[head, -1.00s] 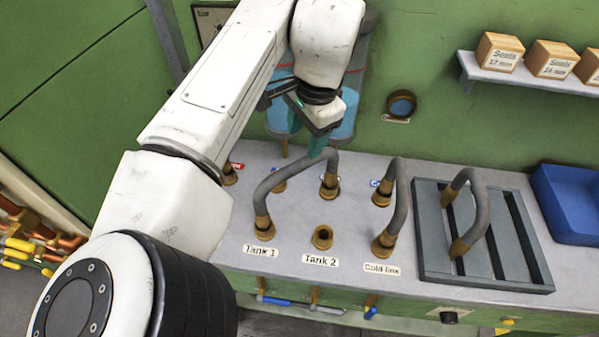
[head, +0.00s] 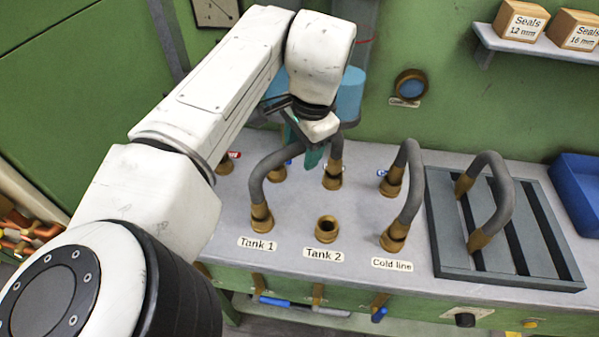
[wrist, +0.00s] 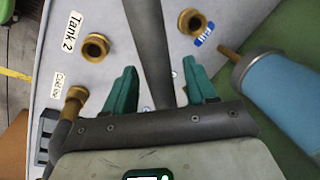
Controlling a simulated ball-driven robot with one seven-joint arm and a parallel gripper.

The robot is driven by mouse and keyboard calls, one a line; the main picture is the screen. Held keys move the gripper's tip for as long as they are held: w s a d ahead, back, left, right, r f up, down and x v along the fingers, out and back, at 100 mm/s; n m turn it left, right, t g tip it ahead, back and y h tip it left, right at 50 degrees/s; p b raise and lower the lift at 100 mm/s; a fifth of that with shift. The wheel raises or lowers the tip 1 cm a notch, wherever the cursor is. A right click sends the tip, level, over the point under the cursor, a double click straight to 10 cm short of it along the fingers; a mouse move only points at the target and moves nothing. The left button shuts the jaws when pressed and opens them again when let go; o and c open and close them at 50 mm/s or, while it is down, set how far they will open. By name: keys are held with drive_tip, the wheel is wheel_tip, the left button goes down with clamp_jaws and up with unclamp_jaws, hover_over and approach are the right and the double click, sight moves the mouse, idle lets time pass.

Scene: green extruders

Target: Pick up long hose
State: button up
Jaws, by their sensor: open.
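The long grey hose (head: 256,182) arches from the brass fitting at Tank 1 to a brass port (head: 333,177) at the back of the bench. My gripper (head: 312,155) is at the top of this arch, pointing down and partly hiding the hose. In the wrist view my gripper (wrist: 157,72) has its two teal fingers apart, with the hose (wrist: 147,40) running between them. The fingers are around the hose, and a gap shows on both sides.
The Tank 2 port (head: 327,229) is empty. Another hose (head: 412,180) arches at Cold line, and one (head: 498,190) stands on the slatted grey rack (head: 560,275). A blue tank (head: 350,92) is behind my gripper. A blue bin (head: 575,185) is at the right.

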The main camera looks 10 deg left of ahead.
drive_tip(key=shift+f, duration=0.15)
drive_tip(key=shift+c, duration=0.5)
clamp_jaws()
